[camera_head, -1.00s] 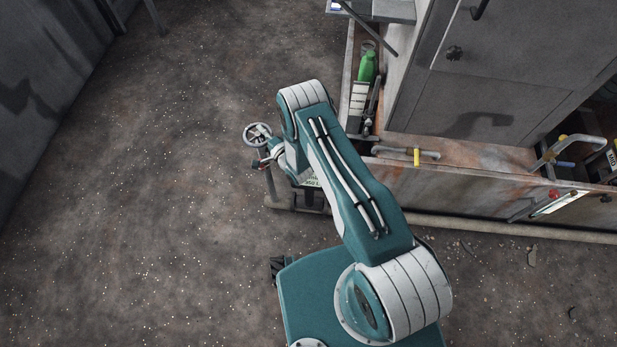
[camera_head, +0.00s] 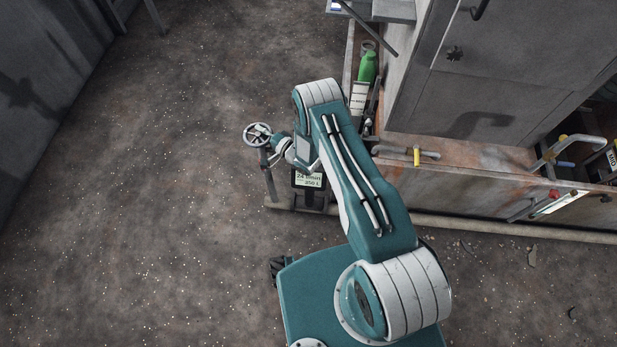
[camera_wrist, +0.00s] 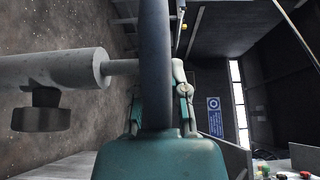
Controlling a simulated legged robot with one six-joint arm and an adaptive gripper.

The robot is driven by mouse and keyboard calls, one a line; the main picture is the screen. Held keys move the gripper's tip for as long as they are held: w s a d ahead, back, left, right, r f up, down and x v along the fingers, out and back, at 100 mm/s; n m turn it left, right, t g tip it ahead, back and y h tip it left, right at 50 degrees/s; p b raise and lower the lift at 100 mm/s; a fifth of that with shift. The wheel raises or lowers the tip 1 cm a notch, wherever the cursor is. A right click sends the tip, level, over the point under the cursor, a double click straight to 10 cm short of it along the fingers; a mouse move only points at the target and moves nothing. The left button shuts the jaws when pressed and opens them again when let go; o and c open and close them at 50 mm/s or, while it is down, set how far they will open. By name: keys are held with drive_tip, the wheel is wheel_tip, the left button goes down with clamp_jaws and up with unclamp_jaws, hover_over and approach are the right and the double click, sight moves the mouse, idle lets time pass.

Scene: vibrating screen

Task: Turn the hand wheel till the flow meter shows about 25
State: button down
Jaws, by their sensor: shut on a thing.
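The grey hand wheel (camera_head: 257,134) stands on a thin post left of my arm in the head view. My gripper (camera_head: 270,139) is at the wheel's right side. In the wrist view the dark wheel rim (camera_wrist: 154,60) runs upright between the fingers of my gripper (camera_wrist: 158,103), which is shut on it. The fingertips are partly hidden by the rim. The flow meter (camera_head: 309,181) has a pale green display below my wrist. Its upper line seems to read 24 l/min, and the lower line 250 L.
A green bottle (camera_head: 368,66) stands in the narrow bay behind my arm. A rusty low wall with a yellow-marked handle (camera_head: 417,156) runs along the right. The floor (camera_head: 150,200) to the left is open.

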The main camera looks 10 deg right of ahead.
drive_tip(key=shift+d+f, duration=0.1)
drive_tip(key=shift+f, duration=0.15)
idle(0.6)
drive_tip(key=shift+n+g+y, duration=1)
drive_tip(key=shift+g+y, duration=0.2)
drive_tip(key=shift+a, duration=0.2)
idle(0.3)
drive_tip(key=shift+d+m+t+h, duration=0.1)
drive_tip(key=shift+m+t+h, duration=0.4)
drive_tip(key=shift+t+h, duration=0.15)
idle(2.2)
drive_tip(key=c, duration=0.9)
unclamp_jaws()
